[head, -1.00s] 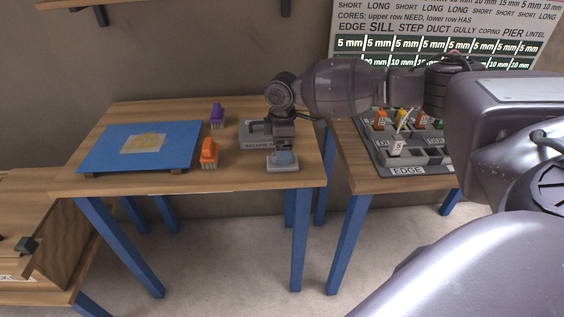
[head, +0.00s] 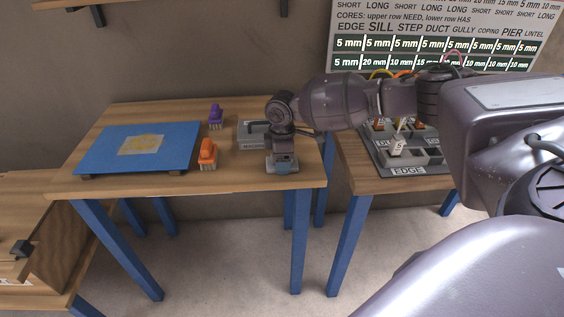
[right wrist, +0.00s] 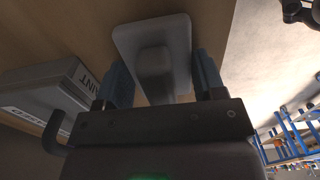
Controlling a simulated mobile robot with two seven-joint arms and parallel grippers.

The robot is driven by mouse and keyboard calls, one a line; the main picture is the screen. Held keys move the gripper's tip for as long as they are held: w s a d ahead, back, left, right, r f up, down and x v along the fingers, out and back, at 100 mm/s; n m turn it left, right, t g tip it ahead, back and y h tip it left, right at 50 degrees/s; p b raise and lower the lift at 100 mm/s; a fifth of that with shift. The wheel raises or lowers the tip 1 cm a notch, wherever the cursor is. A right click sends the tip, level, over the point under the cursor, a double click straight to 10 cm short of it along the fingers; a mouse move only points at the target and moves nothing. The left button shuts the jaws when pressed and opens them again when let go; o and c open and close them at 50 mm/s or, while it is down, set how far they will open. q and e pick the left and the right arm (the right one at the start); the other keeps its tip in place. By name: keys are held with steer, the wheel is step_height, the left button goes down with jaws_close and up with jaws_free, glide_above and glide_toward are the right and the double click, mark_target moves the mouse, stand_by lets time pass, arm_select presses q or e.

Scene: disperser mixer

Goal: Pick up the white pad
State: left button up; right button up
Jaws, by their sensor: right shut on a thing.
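The white pad (head: 281,172) is at the front right of the wooden table. In the right wrist view it shows as a pale rounded plate (right wrist: 125,38) with a block-shaped grip on it. My right gripper (head: 283,163) is above the pad, pointing down. Its two blue-grey fingers (right wrist: 162,77) are on either side of the grip, shut on it. The pad appears to be at the tabletop; I cannot tell if there is a gap under it. My left gripper is not in view.
A grey labelled box (head: 251,134) stands just behind the gripper. An orange brush (head: 208,151), a purple brush (head: 215,116) and a blue board (head: 102,150) lie to the left. A second table (head: 366,181) with a grey tray of parts stands to the right.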

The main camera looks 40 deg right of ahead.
steer(key=shift+c, duration=0.5)
steer(key=shift+r, duration=0.5)
arm_select(q)
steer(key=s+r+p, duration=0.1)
steer(key=p, duration=0.1)
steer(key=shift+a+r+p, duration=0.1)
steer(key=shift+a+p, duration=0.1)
steer(key=shift+p, duration=0.15)
arm_select(e)
step_height(320, 180, up, 19)
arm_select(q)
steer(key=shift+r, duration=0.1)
